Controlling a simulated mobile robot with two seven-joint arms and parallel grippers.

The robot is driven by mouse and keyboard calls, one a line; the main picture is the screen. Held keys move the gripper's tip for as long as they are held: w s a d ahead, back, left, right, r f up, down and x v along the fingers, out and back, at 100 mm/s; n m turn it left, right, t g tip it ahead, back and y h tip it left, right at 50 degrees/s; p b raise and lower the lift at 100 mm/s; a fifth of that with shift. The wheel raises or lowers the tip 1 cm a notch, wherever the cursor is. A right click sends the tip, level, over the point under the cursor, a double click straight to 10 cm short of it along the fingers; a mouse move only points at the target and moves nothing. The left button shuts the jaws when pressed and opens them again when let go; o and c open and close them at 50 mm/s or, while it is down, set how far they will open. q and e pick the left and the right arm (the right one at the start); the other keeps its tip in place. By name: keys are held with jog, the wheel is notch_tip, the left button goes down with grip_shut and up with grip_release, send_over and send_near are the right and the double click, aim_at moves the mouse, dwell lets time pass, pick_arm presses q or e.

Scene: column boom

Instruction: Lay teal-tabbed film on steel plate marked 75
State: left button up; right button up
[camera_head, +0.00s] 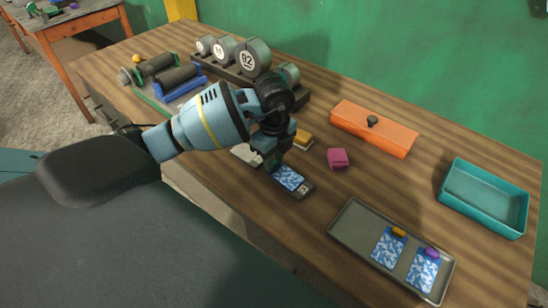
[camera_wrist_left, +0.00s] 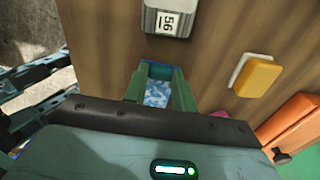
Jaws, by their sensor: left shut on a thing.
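My left gripper (camera_head: 272,168) is shut on the teal-tabbed film, pointing down over the table. The blue-and-white film (camera_head: 289,178) lies over a dark steel plate (camera_head: 306,190) with a pale label too small to read. I cannot tell whether film and plate touch. In the left wrist view, the teal tab (camera_wrist_left: 160,70) sits between the green fingers, and part of the film (camera_wrist_left: 157,95) shows beneath. Another steel plate (camera_head: 245,154) lies left of the gripper; a plate marked 56 (camera_wrist_left: 166,20) shows in the wrist view. My right gripper is not in view.
A grey tray (camera_head: 350,238) holds an orange-tabbed film (camera_head: 388,250) and a purple-tabbed film (camera_head: 423,270). Behind are a magenta block (camera_head: 338,158), a yellow block (camera_head: 302,139), an orange knobbed box (camera_head: 373,130) and a teal bin (camera_head: 485,205). Numbered rolls (camera_head: 250,58) stand at the back.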

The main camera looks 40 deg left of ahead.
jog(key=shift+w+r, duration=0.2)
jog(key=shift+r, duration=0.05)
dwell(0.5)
pick_arm(q)
jog(key=shift+f, duration=0.1)
jog(key=o, duration=1)
jog(key=shift+o, duration=0.6)
jog(key=o, duration=0.4)
jog(key=shift+c, duration=0.2)
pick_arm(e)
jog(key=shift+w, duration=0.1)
pick_arm(q)
jog(key=shift+r+p, duration=2.05)
jog(key=shift+r, duration=1.55)
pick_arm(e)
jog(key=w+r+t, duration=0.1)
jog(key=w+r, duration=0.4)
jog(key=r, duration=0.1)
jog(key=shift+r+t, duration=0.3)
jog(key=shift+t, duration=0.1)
